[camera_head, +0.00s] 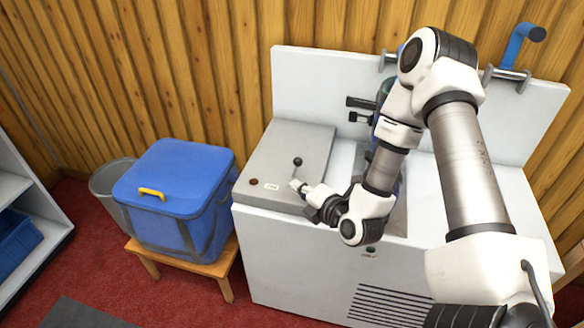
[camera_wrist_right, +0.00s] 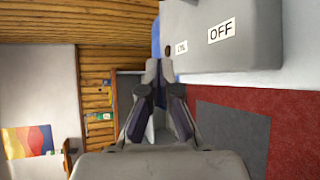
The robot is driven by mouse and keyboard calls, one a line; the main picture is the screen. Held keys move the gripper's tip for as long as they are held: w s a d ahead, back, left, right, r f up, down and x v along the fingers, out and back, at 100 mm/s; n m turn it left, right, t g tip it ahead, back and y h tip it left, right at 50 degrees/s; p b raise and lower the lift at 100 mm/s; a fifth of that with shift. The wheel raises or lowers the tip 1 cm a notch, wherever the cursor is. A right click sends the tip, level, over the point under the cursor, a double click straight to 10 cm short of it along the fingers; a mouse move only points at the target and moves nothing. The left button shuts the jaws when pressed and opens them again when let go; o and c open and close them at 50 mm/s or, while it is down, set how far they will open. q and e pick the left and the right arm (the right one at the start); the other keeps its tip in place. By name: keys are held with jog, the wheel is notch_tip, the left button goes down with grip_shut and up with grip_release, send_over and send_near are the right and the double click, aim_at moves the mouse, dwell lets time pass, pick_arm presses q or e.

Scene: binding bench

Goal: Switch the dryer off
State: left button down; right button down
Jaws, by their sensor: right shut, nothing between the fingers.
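The dryer's grey box (camera_head: 283,150) sits on the left part of the white bench unit. On its top is a lever with a black ball knob (camera_head: 298,161), and a small white label (camera_head: 271,186) and a dark reddish lamp (camera_head: 253,182) are near its front edge. In the right wrist view the grey box (camera_wrist_right: 210,15) shows an OFF label (camera_wrist_right: 222,32), a second, smaller label (camera_wrist_right: 181,47) and a dark round spot. My right gripper (camera_head: 296,185) is shut and empty, its tips just in front of the lever; contact cannot be told. The lever is not visible in the wrist view.
A blue lidded bin (camera_head: 180,195) stands on a wooden stool (camera_head: 210,268) left of the unit, with a grey bucket (camera_head: 108,185) behind. A white backboard (camera_head: 310,85) with metal fittings rises behind. My right arm covers much of the unit's right half.

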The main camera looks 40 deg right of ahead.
aim_at(297, 167)
jog(key=x, duration=0.8)
jog(key=shift+w+f+b, duration=0.25)
jog(key=shift+w+b, duration=0.05)
jog(key=d, duration=0.2)
jog(key=d+r+p, duration=0.1)
jog(key=d, duration=0.1)
jog(key=shift+s+r, duration=0.1)
jog(key=shift+s, duration=0.05)
jog(key=shift+a, duration=0.1)
jog(key=shift+s+d+r+p, duration=0.25)
jog(key=shift+d+p, duration=0.25)
jog(key=shift+p, duration=0.75)
jog(key=shift+s+d+f+b, duration=0.15)
jog(key=shift+f+b, duration=0.15)
jog(key=shift+f, duration=0.15)
jog(key=shift+r+m+t, duration=0.15)
jog(key=shift+m+t, duration=0.15)
jog(key=shift+t, duration=0.1)
